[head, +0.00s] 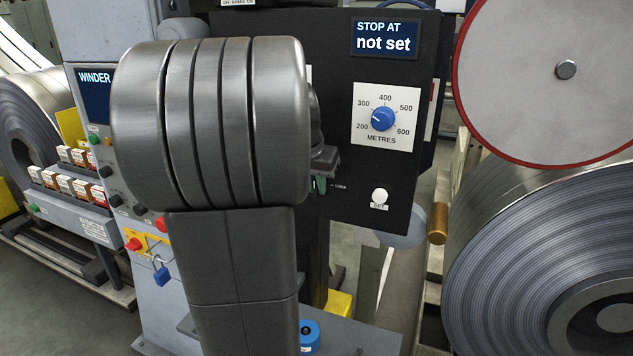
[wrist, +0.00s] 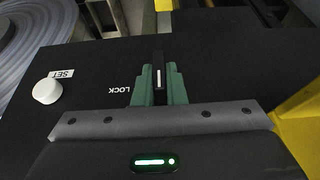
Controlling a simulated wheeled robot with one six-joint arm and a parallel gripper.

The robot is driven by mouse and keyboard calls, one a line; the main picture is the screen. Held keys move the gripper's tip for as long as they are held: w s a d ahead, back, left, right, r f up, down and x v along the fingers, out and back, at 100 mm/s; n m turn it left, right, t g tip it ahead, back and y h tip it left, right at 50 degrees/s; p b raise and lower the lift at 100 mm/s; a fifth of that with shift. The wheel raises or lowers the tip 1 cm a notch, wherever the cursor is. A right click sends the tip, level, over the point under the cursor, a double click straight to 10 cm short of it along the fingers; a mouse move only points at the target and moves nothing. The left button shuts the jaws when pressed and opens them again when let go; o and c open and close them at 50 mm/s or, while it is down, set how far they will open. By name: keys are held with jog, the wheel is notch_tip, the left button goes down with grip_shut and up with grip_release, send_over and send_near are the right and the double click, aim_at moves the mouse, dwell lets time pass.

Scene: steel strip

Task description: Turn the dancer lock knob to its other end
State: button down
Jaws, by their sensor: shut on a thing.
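The dancer lock knob (wrist: 158,72) is a narrow black bar with a white line, on a black panel (wrist: 235,70). In the wrist view the line runs up and down the picture, and the printed word LOCK (wrist: 125,90) is beside it, upside down. My gripper (wrist: 159,82) has green stepped fingers, one on each side of the knob, and is shut on it. In the head view my arm hides the knob and most of my gripper; a green finger (head: 321,186) shows beside the LOCK label (head: 340,185).
The same panel carries a STOP AT display reading "not set" (head: 385,38), a blue METRES dial (head: 383,119) and a white SET button (head: 380,196). A large steel coil (head: 550,260) stands close on the right. A grey WINDER cabinet (head: 95,150) is on the left.

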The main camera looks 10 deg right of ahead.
jog(key=c, duration=1.5)
grip_release()
jog(key=shift+r, duration=0.1)
jog(key=v, duration=1.3)
jog(key=shift+r+p, duration=0.3)
jog(key=shift+p, duration=0.05)
jog(key=shift+f, duration=0.1)
jog(key=x, duration=1.3)
jog(key=shift+f+b, duration=0.35)
jog(key=shift+f, duration=0.05)
